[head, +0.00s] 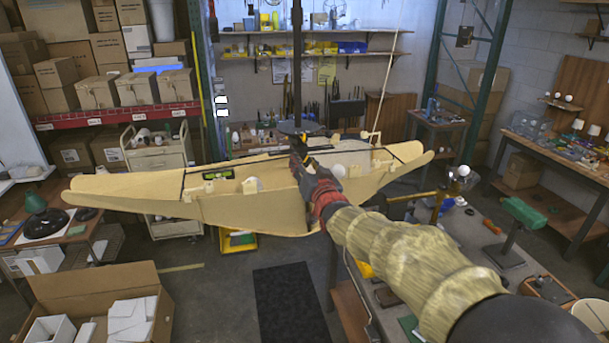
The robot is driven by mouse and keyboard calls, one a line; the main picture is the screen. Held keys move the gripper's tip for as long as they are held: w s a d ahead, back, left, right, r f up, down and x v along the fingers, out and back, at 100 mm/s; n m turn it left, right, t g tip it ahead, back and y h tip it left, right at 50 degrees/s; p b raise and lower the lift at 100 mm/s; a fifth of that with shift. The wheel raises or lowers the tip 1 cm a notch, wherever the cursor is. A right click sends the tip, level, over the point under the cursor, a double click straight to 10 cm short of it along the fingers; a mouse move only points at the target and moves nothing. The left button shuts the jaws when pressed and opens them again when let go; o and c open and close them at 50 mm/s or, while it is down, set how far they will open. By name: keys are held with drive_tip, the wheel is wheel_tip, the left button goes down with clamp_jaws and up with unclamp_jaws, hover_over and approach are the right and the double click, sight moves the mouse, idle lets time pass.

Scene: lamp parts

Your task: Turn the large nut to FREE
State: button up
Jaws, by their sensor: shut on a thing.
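A long cream lamp body (245,207) with upturned, pointed ends hangs from a dark upright rod (297,65). A dark round fitting, which looks like the large nut (292,127), sits where the rod meets the top of the lamp body. My gripper (300,152), with a red and black wrist, reaches in from the lower right to this fitting. It is shut, seemingly on the nut, but its fingertips are small and partly hidden by the wrist. No FREE mark can be read from here.
A workbench (465,245) with a green-topped stand (524,213) and small parts lies under and right of my arm. An open carton (100,300) stands at lower left. A wheeled cabinet (165,165) stands behind the lamp body.

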drive_tip(key=shift+m+b, duration=1.9)
drive_tip(key=shift+m, duration=0.4)
drive_tip(key=o, duration=1.2)
drive_tip(key=shift+c, duration=0.2)
drive_tip(key=v, duration=1.2)
